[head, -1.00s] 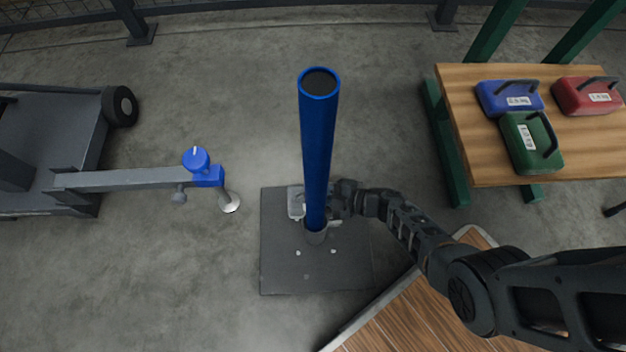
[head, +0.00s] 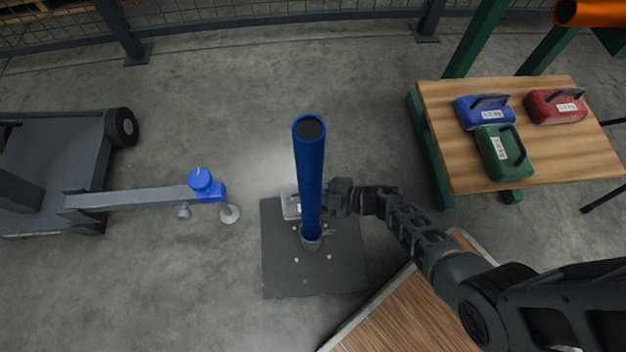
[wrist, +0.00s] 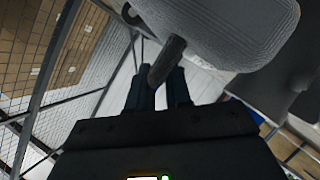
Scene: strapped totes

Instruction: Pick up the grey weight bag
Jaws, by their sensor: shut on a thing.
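The grey weight bag (head: 290,203) shows in the head view as a pale block, partly hidden behind the upright blue post (head: 310,175). In the wrist view the bag (wrist: 225,30) is large and close, grey and textured, with a dark handle (wrist: 167,60). My gripper (wrist: 160,82) is shut on that handle. In the head view my gripper (head: 332,197) is just right of the post, its fingertips hidden behind it. The bag appears above the far left edge of the dark base plate (head: 330,275); its exact height is unclear.
A wooden bench (head: 560,170) at right holds blue (head: 485,112), green (head: 503,155) and red (head: 555,105) weights. A grey trailer drawbar (head: 130,199) with a blue-topped coupling (head: 205,185) lies left. A wooden deck (head: 410,315) is near my arm. Open concrete lies beyond the post.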

